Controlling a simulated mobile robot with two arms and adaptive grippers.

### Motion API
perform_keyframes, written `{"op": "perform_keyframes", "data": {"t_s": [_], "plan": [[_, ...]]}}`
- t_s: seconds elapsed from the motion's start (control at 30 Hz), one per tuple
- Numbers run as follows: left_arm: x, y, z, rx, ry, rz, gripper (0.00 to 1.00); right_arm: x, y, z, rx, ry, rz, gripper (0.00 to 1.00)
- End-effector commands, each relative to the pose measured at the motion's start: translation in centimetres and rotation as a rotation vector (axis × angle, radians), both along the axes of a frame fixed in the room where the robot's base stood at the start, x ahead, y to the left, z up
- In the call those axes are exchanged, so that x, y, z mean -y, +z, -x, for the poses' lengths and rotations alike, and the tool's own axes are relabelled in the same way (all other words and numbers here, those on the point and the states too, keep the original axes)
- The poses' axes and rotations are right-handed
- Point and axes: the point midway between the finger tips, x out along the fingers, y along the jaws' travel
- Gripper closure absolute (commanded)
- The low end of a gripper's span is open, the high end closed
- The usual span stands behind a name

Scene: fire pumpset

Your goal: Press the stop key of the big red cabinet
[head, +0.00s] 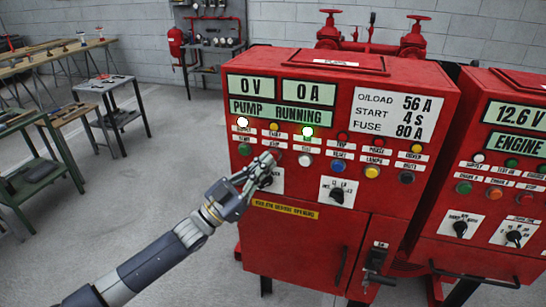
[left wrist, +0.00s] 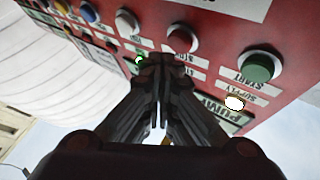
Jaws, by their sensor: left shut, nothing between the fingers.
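The big red cabinet (head: 350,235) stands in the middle of the head view, its display reading PUMP RUNNING. Its green start key (head: 244,149) is left of my left gripper (head: 270,160), which reaches up to the key row and covers the stop key's spot. In the left wrist view, the red stop key (left wrist: 182,38) is beside the green start key (left wrist: 260,66). The closed, empty fingertips (left wrist: 160,62) are near the stop key, slightly to its left in that picture. I cannot tell whether they touch it.
A white key (head: 305,160) and a blue key (head: 338,166) are right of the fingers. A rotary switch (head: 337,195) sits below them. A second red cabinet (head: 490,220) stands at right.

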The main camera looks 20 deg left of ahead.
Motion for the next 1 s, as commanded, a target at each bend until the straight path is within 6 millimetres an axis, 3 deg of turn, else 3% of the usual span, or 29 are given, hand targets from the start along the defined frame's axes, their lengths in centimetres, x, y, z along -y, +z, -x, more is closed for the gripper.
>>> {"op": "perform_keyframes", "data": {"t_s": [1.0], "plan": [[0.0, 0.0, -1.1, 0.0, 0.0, 0.0, 1.0, 0.0, -0.9, 0.0, 0.0, 0.0, 0.0, 1.0]]}}
